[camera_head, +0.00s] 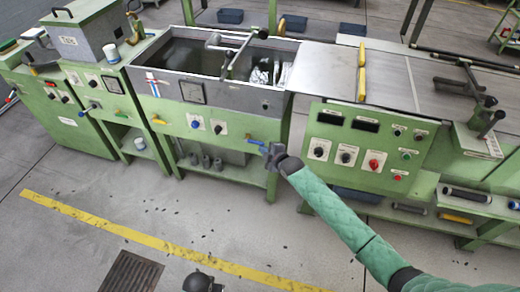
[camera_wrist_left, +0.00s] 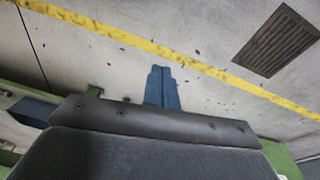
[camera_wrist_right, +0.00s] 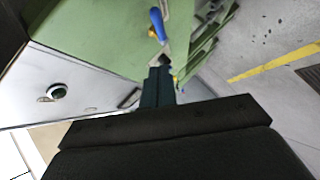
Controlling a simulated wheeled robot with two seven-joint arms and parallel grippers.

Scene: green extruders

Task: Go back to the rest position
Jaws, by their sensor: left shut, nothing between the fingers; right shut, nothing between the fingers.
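My right gripper (camera_head: 269,150) reaches in from the lower right on its green-sleeved arm, in front of the green machine line. It is shut and empty. In the right wrist view its closed fingers (camera_wrist_right: 159,72) point at a blue-handled lever (camera_wrist_right: 158,25) on the green machine front. The fingertips look close to the lever, but I cannot tell whether they touch it. My left gripper (camera_wrist_left: 161,72) shows in the left wrist view, shut and empty, above the grey floor.
The green extruder line (camera_head: 235,120) with its open trough (camera_head: 190,58) runs across the back. A control panel (camera_head: 365,150) stands right of my right gripper. A yellow floor line (camera_head: 130,236) and a floor grate (camera_head: 131,272) lie in front. The floor at the left is clear.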

